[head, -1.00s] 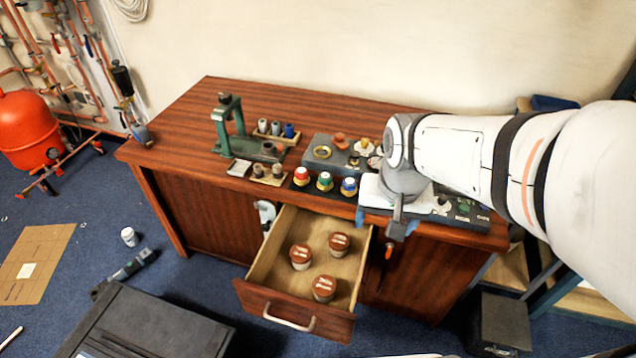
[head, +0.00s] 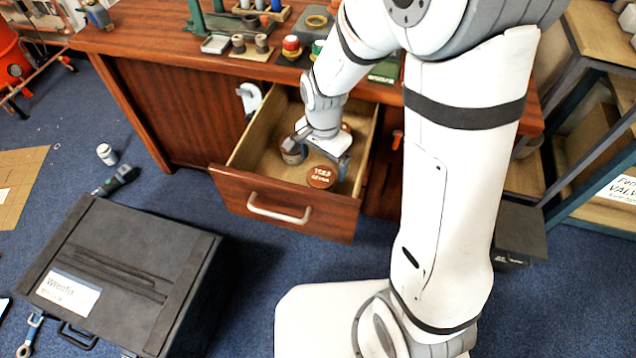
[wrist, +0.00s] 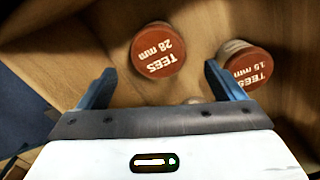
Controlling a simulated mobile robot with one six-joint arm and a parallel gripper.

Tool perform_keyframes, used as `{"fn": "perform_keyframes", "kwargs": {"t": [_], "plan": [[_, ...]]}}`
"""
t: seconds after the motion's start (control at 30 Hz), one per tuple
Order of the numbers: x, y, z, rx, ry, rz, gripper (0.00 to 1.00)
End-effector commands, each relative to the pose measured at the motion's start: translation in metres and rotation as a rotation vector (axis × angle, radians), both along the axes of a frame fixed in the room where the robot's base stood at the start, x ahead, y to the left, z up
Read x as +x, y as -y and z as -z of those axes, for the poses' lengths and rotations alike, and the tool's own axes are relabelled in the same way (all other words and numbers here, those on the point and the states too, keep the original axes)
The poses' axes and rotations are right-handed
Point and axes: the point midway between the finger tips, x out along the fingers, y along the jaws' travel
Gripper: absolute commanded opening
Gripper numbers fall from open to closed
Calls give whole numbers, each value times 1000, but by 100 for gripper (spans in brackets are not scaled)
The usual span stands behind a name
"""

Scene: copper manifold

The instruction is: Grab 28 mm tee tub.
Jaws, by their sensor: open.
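The 28 mm tee tub (wrist: 158,50), with a brown-red lid lettered "TEES 28 mm", stands upright in the open drawer (head: 283,213). In the head view it appears to be the tub nearest the drawer front (head: 321,177), though its size lettering is hard to read there. My gripper (head: 322,148) is over the drawer with its blue fingers (wrist: 160,88) apart and nothing between them. In the wrist view the tub shows beyond the fingertips, between their lines and nearer the left one. It is not touched, as far as I can see.
The 15 mm tee tub (wrist: 246,66) stands beyond the right finger. The workbench top (head: 150,28) overhangs behind; a black case (head: 130,265) stands on the floor in front.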

Motion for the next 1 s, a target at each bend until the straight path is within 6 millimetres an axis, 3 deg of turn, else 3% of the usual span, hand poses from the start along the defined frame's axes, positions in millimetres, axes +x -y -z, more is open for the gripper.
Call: {"fn": "perform_keyframes", "kwargs": {"t": [0.4, 0.63, 1.0], "plan": [[-4, -3, 53, -1, -2, 1, 89], [-3, -3, 53, 1, 1, 1, 89], [-3, -2, 52, 1, 1, 2, 59]]}}
